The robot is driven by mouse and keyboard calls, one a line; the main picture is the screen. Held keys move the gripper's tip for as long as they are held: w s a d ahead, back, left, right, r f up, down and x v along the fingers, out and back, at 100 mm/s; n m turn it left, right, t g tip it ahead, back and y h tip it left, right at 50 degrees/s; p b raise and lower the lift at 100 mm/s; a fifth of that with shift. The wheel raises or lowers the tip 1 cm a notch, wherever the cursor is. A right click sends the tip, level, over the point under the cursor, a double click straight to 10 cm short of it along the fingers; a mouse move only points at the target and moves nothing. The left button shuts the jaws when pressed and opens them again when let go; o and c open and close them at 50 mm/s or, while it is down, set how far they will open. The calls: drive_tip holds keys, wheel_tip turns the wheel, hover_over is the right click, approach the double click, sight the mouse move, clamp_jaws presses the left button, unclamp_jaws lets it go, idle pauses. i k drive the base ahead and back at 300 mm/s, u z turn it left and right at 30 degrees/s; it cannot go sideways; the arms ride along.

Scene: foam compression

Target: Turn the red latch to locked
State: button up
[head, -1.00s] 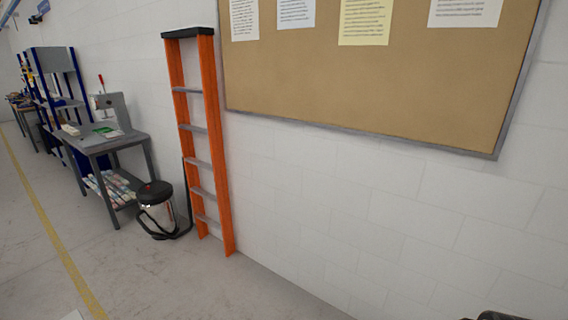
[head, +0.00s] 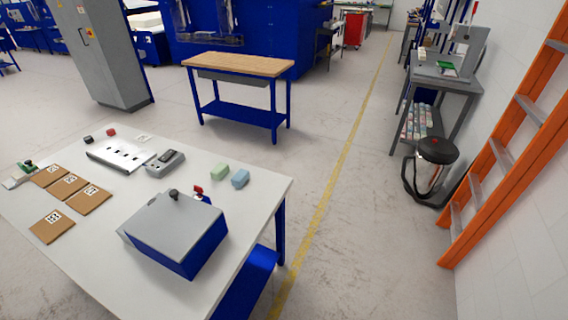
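A small red part (head: 198,190) shows at the far edge of a box with a grey lid (head: 165,222) and blue sides, on the white table. It may be the red latch, but it is too small and too far for its shape or turned position to be told. A black knob (head: 174,194) stands on the lid near it. My gripper is not in view.
A workbench (head: 238,66) stands beyond. Open floor lies between the table and the orange ladder (head: 508,150).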

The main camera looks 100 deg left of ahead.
sight(197, 188)
drive_tip(key=u, duration=1.95)
drive_tip(key=i, duration=1.85)
drive_tip(key=u, duration=3.45)
drive_tip(key=i, duration=1)
